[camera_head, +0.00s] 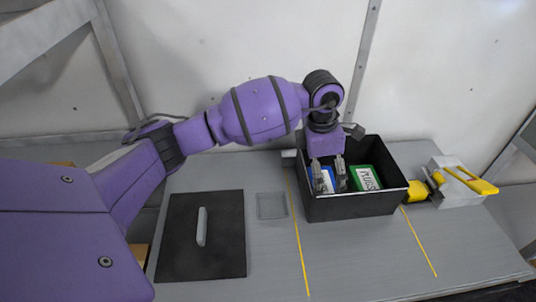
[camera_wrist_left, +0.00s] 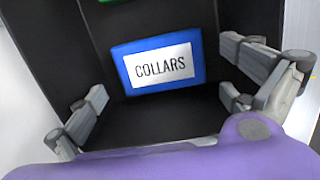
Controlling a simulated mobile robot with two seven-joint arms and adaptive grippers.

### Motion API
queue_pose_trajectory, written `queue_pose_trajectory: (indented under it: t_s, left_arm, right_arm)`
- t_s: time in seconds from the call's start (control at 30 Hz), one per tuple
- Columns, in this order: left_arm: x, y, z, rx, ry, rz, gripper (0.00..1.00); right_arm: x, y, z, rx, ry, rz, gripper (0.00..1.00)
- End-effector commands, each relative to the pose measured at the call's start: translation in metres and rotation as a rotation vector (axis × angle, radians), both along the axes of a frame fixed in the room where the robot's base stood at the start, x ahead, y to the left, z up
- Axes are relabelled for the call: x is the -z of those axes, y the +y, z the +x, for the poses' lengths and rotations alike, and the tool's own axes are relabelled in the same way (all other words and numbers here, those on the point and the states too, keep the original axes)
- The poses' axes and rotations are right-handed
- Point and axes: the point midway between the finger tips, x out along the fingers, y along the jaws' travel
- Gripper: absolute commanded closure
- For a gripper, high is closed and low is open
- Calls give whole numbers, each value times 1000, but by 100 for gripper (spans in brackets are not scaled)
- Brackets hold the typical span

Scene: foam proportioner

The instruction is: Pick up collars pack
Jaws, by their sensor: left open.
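The collars pack (camera_wrist_left: 160,66) is a blue block with a white label reading COLLARS. In the left wrist view it lies in the black bin, beyond and between my fingers, touching neither. In the head view the blue pack (camera_head: 328,178) is partly hidden behind the fingers. My left gripper (camera_head: 329,187) points down into the left part of the black bin (camera_head: 350,208). In the left wrist view my left gripper (camera_wrist_left: 160,115) is open and empty, its fingers wide apart on either side. My right gripper is not in view.
A green pack labelled PLUGS (camera_head: 367,178) lies in the bin's right part. A black lid-like plate with a handle (camera_head: 201,240) and a small grey square (camera_head: 272,205) lie left of the bin. A yellow-handled fixture (camera_head: 460,182) stands at right. The bin's walls surround my fingers.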

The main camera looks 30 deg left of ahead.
Motion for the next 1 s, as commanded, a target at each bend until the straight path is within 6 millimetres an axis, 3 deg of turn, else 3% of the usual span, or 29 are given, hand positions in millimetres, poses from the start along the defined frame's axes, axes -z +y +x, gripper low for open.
queue_pose_trajectory:
  t_s: [0.33,0.57,0.87,1.0]
  left_arm:
    - [44,-7,4,0,-1,-3,0]
    - [47,-7,5,1,-4,-2,0]
    - [46,-7,5,1,-4,-3,37]
    - [46,-8,6,1,-6,-3,38]
  right_arm:
    - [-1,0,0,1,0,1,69]
    - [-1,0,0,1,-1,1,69]
    - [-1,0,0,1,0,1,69]
    - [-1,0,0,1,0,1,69]
